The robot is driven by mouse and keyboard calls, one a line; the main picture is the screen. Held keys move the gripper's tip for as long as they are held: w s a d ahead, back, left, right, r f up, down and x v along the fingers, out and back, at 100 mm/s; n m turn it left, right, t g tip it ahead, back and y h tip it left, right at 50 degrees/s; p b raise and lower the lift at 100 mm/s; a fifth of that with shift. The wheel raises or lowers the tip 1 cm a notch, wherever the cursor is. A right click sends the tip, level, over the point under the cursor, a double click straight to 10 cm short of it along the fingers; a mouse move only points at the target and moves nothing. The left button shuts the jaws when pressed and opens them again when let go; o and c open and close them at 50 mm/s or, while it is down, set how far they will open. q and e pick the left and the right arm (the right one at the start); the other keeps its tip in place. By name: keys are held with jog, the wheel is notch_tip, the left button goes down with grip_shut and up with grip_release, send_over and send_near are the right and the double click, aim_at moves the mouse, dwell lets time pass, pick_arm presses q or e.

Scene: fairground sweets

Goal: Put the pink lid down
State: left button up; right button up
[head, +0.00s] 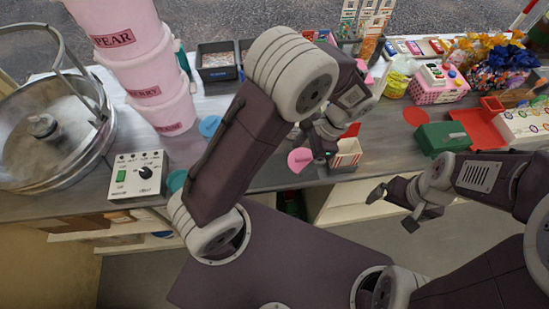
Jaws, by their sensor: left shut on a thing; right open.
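The pink lid (298,160) is a small round disc near the front edge of the counter, left of a red-and-white striped box. My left gripper (318,157) is shut on the right side of the lid. My own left arm hides part of the counter around it, and I cannot tell whether the lid touches the surface. My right gripper (393,208) is open and empty, in front of the counter and below its edge.
The striped box (347,154) stands close to the right of my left gripper. Blue lids (210,126) lie to the left. A control box (139,177), pink tubs (167,108) and a metal drum (43,150) fill the left. A green box (443,138) stands right.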

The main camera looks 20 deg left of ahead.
pick_arm(q)
send_over(265, 170)
notch_tip(265, 170, down, 7)
jog(key=shift+s+a+f, duration=0.1)
jog(key=shift+s, duration=0.05)
notch_tip(265, 170, down, 3)
jog(key=shift+f, duration=0.45)
jog(key=shift+f, duration=0.2)
jog(key=o, duration=1.3)
jog(key=shift+r, duration=0.15)
